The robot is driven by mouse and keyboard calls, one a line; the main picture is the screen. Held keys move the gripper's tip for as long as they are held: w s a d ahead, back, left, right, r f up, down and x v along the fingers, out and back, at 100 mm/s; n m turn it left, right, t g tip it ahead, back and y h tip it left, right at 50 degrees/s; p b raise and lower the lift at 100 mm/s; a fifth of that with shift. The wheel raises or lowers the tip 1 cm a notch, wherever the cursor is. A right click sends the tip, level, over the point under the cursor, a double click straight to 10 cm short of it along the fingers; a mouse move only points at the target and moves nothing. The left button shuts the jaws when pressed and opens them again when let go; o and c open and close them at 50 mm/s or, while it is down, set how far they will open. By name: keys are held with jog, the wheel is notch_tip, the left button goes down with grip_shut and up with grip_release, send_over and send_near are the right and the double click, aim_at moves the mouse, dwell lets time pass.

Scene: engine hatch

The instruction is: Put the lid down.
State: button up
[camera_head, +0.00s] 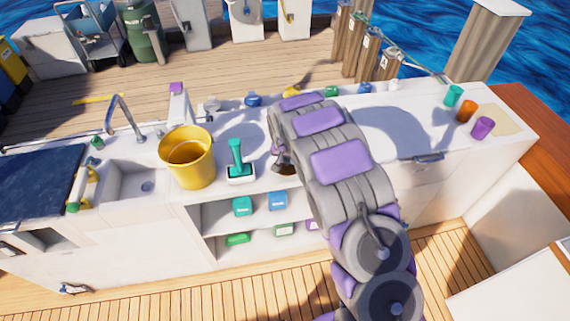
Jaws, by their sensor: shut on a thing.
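My gripper (282,163) is over the front part of the white counter, just right of the green-handled tool. My arm hides much of it. It is shut on a small brown thing (287,171), which shows only in part at the counter's front edge; I cannot tell whether this is a lid. A flat white panel (405,130) with a metal handle (430,157) at its front edge lies level in the counter to the right of my arm. I cannot tell whether this panel is the lid.
A yellow bucket (187,158) and a green-handled tool (237,162) stand left of my gripper. A sink (135,181) is further left. Teal, orange and purple cups (482,128) stand at the right end. Open shelves (262,222) below hold several small boxes.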

aim_at(285, 160)
jog(key=shift+w+a+f, duration=0.1)
jog(key=shift+w+a, duration=0.2)
jog(key=shift+w, duration=0.1)
notch_tip(285, 160, down, 4)
jog(key=shift+a+r+b, duration=0.15)
jog(key=shift+r+b, duration=0.05)
jog(key=shift+b, duration=0.55)
jog(key=shift+r, duration=0.1)
jog(key=o, duration=1)
